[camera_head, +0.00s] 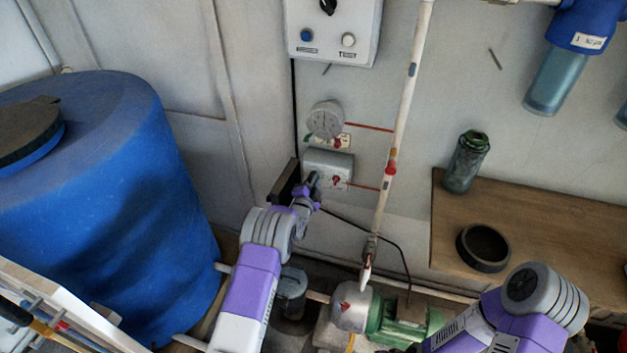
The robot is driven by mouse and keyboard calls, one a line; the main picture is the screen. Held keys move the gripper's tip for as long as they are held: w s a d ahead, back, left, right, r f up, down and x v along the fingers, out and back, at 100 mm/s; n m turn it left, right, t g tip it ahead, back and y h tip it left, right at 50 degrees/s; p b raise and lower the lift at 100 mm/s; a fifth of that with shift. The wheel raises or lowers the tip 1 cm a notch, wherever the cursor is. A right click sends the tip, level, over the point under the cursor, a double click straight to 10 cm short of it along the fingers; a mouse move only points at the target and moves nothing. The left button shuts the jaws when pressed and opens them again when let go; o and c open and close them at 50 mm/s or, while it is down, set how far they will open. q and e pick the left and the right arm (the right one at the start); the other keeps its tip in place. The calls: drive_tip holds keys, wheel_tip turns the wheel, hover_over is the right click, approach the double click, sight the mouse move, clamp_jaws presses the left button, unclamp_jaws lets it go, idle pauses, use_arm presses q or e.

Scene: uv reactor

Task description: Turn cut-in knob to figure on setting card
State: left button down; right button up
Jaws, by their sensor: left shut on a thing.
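A small grey control box (342,160) is on the wall below a round gauge (325,120). A small red pointer or mark on a pale patch (337,181) shows on its front. My left gripper (313,181) reaches up to the left part of the box front and is shut on what appears to be the cut-in knob, which the fingers hide. A small pale card with marks (346,140) sits between gauge and box; its figure is too small to read, and I cannot tell whether it is the setting card. My right arm shows at bottom right; its gripper is out of view.
A white pipe (400,110) runs down the wall right of the box. A black cable hangs below the box. A green pump (405,325) stands below. A big blue tank (110,200) fills the left. A wooden bench (560,235) holds a bottle (466,163) and a black ring (483,248).

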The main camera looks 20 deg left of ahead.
use_arm(q)
drive_tip(key=shift+m, duration=0.3)
idle(0.4)
drive_tip(key=c, duration=1.2)
unclamp_jaws()
drive_tip(key=shift+s, duration=0.1)
drive_tip(key=s+p, duration=0.2)
drive_tip(key=s, duration=0.5)
drive_tip(key=shift+s, duration=0.2)
drive_tip(key=shift+a, duration=0.1)
